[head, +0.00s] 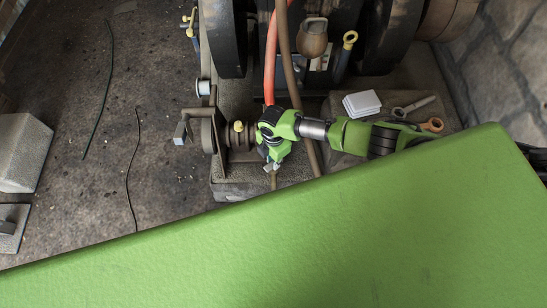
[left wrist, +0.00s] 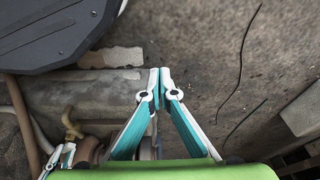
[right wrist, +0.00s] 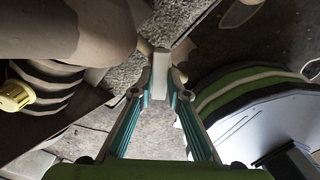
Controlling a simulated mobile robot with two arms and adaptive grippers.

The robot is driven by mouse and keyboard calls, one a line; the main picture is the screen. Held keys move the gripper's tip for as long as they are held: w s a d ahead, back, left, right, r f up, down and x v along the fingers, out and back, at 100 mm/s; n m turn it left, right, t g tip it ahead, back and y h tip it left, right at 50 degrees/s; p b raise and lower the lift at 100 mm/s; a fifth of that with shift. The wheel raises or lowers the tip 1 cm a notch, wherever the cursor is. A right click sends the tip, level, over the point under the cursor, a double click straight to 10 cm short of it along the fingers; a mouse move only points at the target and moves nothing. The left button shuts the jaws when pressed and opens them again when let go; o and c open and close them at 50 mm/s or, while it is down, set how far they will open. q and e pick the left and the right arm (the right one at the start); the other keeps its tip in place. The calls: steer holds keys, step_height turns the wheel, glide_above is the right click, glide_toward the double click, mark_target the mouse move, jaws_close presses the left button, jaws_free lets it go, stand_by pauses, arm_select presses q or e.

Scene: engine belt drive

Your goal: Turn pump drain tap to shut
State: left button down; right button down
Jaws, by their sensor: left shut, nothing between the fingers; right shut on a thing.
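My right gripper (head: 272,168) is low at the front of the engine base, beside the pump. In the left wrist view a tan, hooked piece (left wrist: 72,125) stands close to the right gripper's fingers. My left gripper (left wrist: 160,74) is shut and empty, over the floor beside the engine base.
A yellow cap (head: 238,126) sits on the pump, close to the right gripper. A red hose (head: 271,60) and a brown hose (head: 287,60) run down behind it. Thin cables (head: 131,180) lie on the open floor at left.

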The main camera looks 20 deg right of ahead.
steer(key=m+p, duration=0.2)
steer(key=m, duration=0.3)
steer(key=shift+s+m, duration=0.1)
steer(key=shift+m, duration=0.3)
arm_select(q)
steer(key=s+a+f, duration=0.1)
steer(key=s+f, duration=0.5)
steer(key=f, duration=0.3)
steer(key=shift+s+g+p, duration=0.35)
steer(key=shift+g+p, duration=0.05)
steer(key=shift+p, duration=0.05)
arm_select(e)
steer(key=shift+m, duration=1)
arm_select(q)
steer(key=shift+s, duration=0.1)
arm_select(e)
steer(key=c, duration=2)
jaws_free()
steer(key=shift+o, duration=0.2)
step_height(320, 180, up, 12)
